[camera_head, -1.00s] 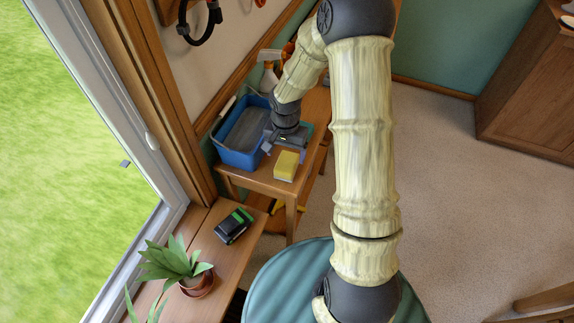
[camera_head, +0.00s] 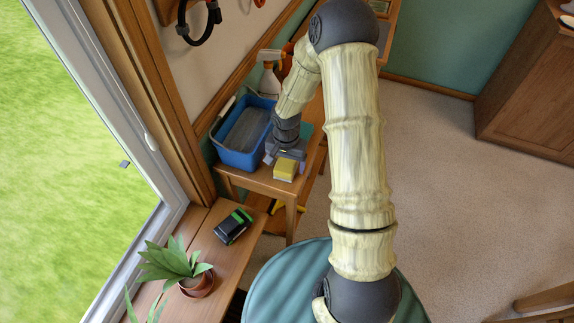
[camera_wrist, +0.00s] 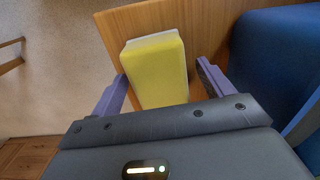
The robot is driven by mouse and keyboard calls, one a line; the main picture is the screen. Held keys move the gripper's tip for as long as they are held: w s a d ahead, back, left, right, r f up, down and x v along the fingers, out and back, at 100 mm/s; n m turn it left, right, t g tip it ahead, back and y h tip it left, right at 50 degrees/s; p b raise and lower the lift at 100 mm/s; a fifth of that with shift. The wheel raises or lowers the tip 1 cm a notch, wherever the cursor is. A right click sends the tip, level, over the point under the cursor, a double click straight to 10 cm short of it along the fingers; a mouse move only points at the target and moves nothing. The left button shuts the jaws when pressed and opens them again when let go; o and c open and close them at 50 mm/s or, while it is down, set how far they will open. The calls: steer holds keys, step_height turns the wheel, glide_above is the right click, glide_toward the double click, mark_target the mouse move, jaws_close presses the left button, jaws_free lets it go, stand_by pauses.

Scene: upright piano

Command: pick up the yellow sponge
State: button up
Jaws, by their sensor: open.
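The yellow sponge (camera_head: 286,168) lies on the wooden side table (camera_head: 255,183), near its front edge. In the wrist view the sponge (camera_wrist: 156,70) has a pale layer along its far edge. My gripper (camera_head: 286,158) is low over the table at the sponge's far side. In the wrist view my gripper (camera_wrist: 163,80) is open, with one purple finger on each side of the sponge. A gap shows between the sponge and the right finger; the left finger is closer to it. The gripper hides part of the sponge's near end in the wrist view.
A blue bin (camera_head: 240,135) stands on the table just left of the gripper. A spray bottle (camera_head: 269,75) stands behind it. A potted plant (camera_head: 197,283) and a black and green item (camera_head: 233,226) sit on the window ledge. Open carpet lies to the right.

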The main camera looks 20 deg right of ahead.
mark_target(286, 161)
steer(key=shift+c, duration=0.2)
steer(key=c, duration=1)
step_height(286, 161, up, 10)
steer(key=shift+r+p, duration=0.1)
steer(key=shift+p, duration=0.25)
